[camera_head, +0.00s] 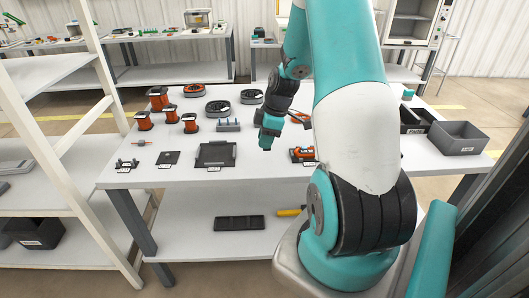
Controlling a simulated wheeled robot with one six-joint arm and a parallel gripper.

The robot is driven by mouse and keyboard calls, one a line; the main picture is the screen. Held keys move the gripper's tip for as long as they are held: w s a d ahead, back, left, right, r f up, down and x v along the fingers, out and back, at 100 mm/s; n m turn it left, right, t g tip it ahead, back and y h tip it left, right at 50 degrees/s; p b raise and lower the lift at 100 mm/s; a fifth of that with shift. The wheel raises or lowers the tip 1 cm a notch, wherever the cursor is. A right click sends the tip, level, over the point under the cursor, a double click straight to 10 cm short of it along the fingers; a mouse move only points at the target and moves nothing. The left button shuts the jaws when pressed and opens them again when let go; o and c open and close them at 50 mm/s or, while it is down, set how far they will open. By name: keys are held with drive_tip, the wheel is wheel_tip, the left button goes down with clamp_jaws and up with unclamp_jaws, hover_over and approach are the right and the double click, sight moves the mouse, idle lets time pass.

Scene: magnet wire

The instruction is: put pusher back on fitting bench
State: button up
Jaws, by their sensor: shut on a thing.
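My gripper (266,146) is at the end of the teal and black wrist, above the middle of the white bench (265,178). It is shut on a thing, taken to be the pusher. The jaws and the held piece are too small and too covered by the wrist to make out. I cannot tell whether the held piece touches the bench. An orange and black fixture (300,154) stands on the bench to the right of the gripper. My upper arm hides part of the bench on the right.
Several orange spools (158,98) and dark wire coils (217,109) stand at the back left. A black tray (215,154), a small black plate (168,158) and a grey block row (228,125) lie left of my gripper. Grey bins (458,138) are at the right. Shelves stand left.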

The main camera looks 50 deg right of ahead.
drive_tip(key=shift+f, duration=2.3)
drive_tip(key=shift+f+b, duration=0.2)
drive_tip(key=shift+b, duration=0.1)
drive_tip(key=o, duration=0.9)
drive_tip(key=shift+r, duration=0.2)
